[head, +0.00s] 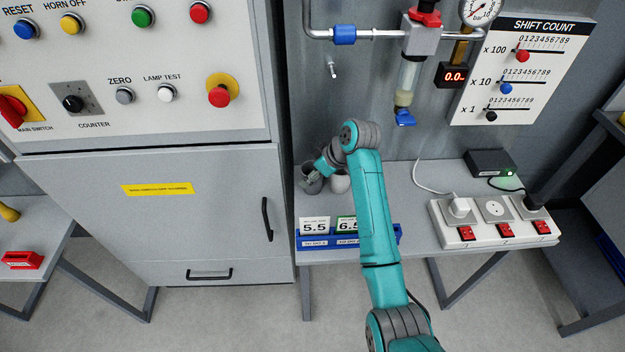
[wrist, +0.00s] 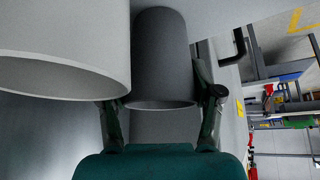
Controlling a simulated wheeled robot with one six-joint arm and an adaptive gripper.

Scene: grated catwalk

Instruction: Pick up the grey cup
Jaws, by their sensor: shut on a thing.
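The grey cup (head: 311,182) is at the left end of the bench by the cabinet, to the left of a white cup (head: 339,182). My gripper (head: 314,174) reaches down to the grey cup from the right and is shut on it. In the wrist view the dark grey cup (wrist: 161,50) sits between the two fingers of my gripper (wrist: 163,88). The white cup (wrist: 62,45) is very close on the left there and hides part of the left finger. I cannot tell whether the grey cup touches the bench.
A blue holder (head: 345,242) with number cards stands at the bench's front edge. A power strip (head: 494,222) with red switches and a black box (head: 490,163) are to the right. The grey cabinet (head: 150,215) stands close on the left. Pipework hangs above the bench.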

